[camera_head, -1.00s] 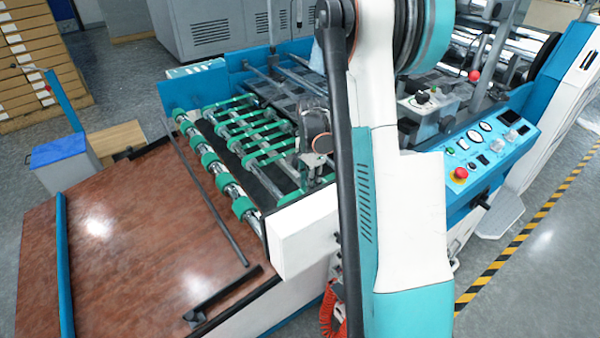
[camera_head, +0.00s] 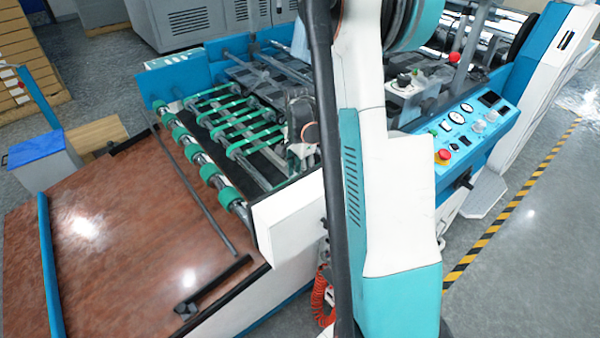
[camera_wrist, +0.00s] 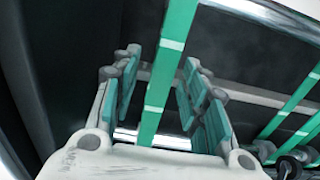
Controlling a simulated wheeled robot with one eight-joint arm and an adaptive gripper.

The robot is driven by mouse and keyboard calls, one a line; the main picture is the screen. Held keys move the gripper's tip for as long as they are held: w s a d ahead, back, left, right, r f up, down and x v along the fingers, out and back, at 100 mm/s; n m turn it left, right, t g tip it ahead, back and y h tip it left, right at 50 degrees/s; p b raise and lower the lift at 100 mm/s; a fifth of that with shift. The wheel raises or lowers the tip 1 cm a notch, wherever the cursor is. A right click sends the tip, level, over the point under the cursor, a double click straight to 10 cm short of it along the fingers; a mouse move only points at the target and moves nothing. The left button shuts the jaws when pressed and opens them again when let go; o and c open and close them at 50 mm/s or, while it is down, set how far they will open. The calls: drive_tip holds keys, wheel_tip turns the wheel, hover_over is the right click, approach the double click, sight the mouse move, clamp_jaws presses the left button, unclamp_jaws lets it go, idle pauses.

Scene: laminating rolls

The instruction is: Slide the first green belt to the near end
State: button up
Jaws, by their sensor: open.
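Several flat green belts (camera_head: 224,107) run across the metal shafts of the machine in the head view. In the wrist view one green belt (camera_wrist: 168,60) with pale cross marks passes between the two fingers of my gripper (camera_wrist: 161,68). The fingers, with teal pads, stand apart on either side of it. I see a gap on both sides, so the belt is not clamped. In the head view my gripper is beside the near right end of the belts, mostly hidden by my arm.
Green rollers (camera_head: 194,152) on a shaft line the left edge of the belts. A brown board (camera_head: 120,235) lies in front. The white side housing (camera_head: 288,222) is close below my gripper. In the wrist view more belts (camera_wrist: 291,108) lie to the right, above metal shafts.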

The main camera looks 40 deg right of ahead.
wheel_tip(320, 180, up, 12)
drive_tip(key=shift+f, duration=0.2)
idle(0.6)
